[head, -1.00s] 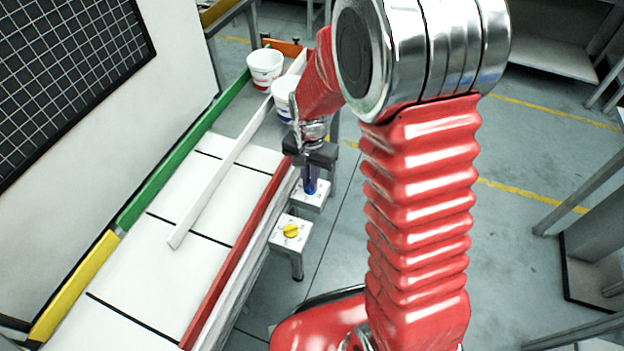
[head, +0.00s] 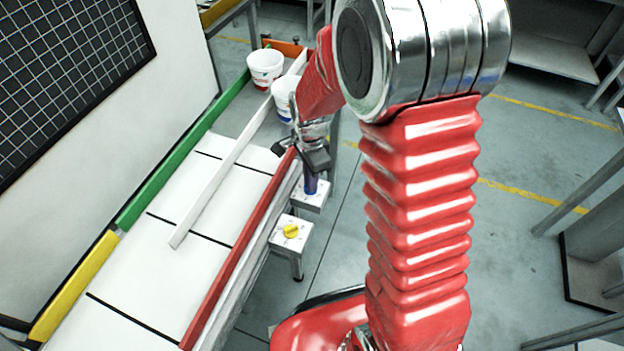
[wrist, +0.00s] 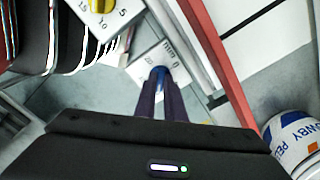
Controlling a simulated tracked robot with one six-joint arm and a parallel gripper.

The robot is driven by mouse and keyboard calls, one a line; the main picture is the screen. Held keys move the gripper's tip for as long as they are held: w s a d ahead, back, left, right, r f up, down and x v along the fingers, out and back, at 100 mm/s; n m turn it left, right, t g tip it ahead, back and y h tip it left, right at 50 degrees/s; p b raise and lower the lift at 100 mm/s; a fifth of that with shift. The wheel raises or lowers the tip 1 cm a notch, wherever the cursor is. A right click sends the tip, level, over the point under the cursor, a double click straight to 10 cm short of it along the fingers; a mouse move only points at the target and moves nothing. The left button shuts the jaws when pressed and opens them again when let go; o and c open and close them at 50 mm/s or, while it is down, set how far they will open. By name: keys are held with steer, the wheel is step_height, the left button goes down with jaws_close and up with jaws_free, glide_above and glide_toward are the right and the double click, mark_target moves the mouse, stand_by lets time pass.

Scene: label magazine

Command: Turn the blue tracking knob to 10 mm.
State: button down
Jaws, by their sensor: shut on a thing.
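The blue tracking knob (wrist: 160,76) sits on a white dial plate (wrist: 146,76), marked "mm", "0" and "20" in the wrist view. My gripper (wrist: 160,88) is shut on the knob from above, with its two dark fingers on either side of it. In the head view my gripper (head: 311,184) stands over the same dial plate (head: 308,199), beside the red rail. The fingers hide most of the knob and its pointer, so I cannot tell its exact setting.
A yellow knob (head: 291,231) on its own plate stands nearer. The red rail (head: 240,245) edges the white conveyor (head: 150,265). A white guide bar (head: 220,180) crosses it. Two white cups (head: 265,66) stand at the far end.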

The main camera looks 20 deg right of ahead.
steer(key=shift+s+d, duration=0.1)
steer(key=shift+d, duration=0.05)
steer(key=c, duration=1.8)
jaws_free()
steer(key=shift+c, duration=0.2)
steer(key=shift+r, duration=0.1)
step_height(320, 180, up, 14)
steer(key=shift+f, duration=0.25)
